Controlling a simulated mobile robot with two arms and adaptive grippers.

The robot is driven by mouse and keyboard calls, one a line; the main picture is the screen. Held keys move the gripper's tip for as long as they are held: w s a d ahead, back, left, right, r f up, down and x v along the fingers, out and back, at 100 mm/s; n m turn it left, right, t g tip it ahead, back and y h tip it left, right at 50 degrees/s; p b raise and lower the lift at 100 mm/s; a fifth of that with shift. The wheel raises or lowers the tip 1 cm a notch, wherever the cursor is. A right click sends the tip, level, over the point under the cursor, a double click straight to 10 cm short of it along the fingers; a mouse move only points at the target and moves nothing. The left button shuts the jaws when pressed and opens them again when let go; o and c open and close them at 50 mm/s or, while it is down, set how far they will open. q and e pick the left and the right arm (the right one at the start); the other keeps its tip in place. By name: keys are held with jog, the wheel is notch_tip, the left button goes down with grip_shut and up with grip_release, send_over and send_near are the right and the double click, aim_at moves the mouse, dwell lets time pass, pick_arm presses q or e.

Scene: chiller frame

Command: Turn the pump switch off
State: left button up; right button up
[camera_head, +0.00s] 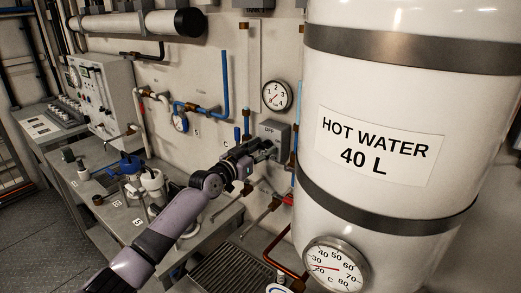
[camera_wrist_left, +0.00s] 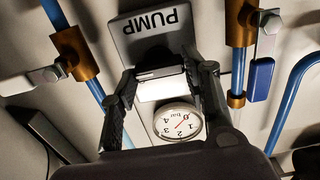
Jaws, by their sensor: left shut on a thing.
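The grey pump switch box (camera_head: 273,129) is on the back wall, left of the white tank. In the left wrist view the box (camera_wrist_left: 150,32) reads PUMP upside down, with a pale switch piece (camera_wrist_left: 160,88) below the lettering. My left gripper (camera_head: 262,149) reaches the box from the left. Its two black fingers (camera_wrist_left: 168,75) flank the pale switch piece and are shut on it. The fingers partly hide the lower part of the box in the head view. My right gripper is not in view.
The large HOT WATER tank (camera_head: 380,110) stands close on the right. A pressure gauge (camera_head: 277,95) is above the box. Blue pipes with valves (camera_wrist_left: 255,75) run beside it. A bench (camera_head: 140,225) with several fittings stands at left.

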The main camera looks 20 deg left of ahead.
pick_arm(q)
jog(key=shift+n, duration=0.3)
jog(key=n, duration=0.2)
jog(key=shift+n+b, duration=0.3)
jog(key=shift+n, duration=0.1)
jog(key=n, duration=0.4)
jog(key=shift+a+n, duration=0.1)
jog(key=shift+n, duration=0.2)
jog(key=n+p, duration=0.1)
jog(key=n, duration=0.3)
jog(key=shift+n, duration=0.3)
jog(key=n+p, duration=0.2)
jog(key=n, duration=0.3)
jog(key=shift+f, duration=0.15)
jog(key=shift+n, duration=0.3)
jog(key=o, duration=1.2)
jog(key=shift+a, duration=0.1)
jog(key=shift+c, duration=0.2)
